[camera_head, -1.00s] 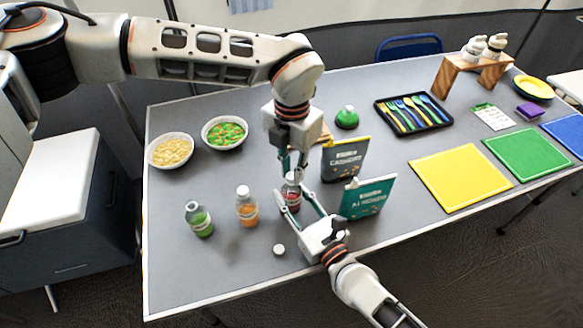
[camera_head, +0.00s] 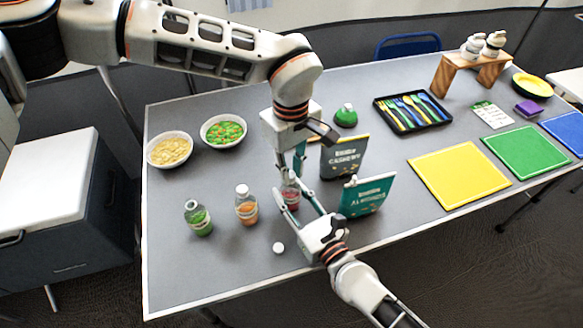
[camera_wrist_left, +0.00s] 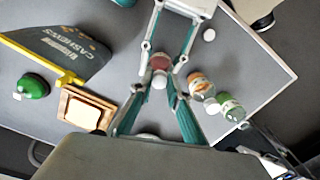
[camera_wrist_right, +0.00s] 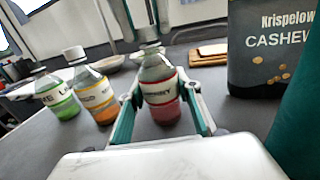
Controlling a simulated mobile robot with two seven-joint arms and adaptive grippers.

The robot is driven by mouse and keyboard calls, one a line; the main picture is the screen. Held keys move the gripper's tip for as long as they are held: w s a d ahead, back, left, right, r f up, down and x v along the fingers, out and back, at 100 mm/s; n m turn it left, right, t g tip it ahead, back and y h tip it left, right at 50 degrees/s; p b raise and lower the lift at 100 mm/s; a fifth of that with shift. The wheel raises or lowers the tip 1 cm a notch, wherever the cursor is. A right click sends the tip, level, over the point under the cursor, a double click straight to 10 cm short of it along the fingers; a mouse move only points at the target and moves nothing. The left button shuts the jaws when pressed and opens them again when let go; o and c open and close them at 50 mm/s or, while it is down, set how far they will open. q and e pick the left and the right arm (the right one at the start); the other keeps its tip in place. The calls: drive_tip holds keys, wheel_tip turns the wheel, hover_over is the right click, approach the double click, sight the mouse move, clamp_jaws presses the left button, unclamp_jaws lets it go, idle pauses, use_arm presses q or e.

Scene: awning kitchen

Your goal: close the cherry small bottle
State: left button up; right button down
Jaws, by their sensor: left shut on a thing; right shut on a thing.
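The cherry bottle (camera_head: 291,198), a small clear bottle with red contents, stands upright on the table. It shows clearly in the right wrist view (camera_wrist_right: 160,88), its label partly readable. My right gripper (camera_head: 298,203) is shut around its body from the front. My left gripper (camera_head: 292,178) reaches down from above and is shut on the white cap (camera_wrist_right: 148,36) at the bottle's mouth. In the left wrist view the cap (camera_wrist_left: 159,81) lies between the left fingertips, next to the red bottle body (camera_wrist_left: 160,63). I cannot tell how tightly the cap sits.
An orange bottle with a white cap (camera_head: 246,207) and a green bottle (camera_head: 198,219) stand left. A loose white cap (camera_head: 278,248) lies in front. Cashew (camera_head: 345,157) and almond (camera_head: 366,196) packages stand close right. Two bowls stand at back left.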

use_arm(q)
drive_tip(key=m, duration=0.5)
drive_tip(key=shift+m, duration=0.3)
drive_tip(key=m, duration=0.5)
drive_tip(key=shift+a, duration=0.1)
drive_tip(key=o, duration=0.6)
drive_tip(key=shift+o, duration=0.2)
drive_tip(key=shift+r, duration=2.25)
drive_tip(key=shift+c, duration=0.5)
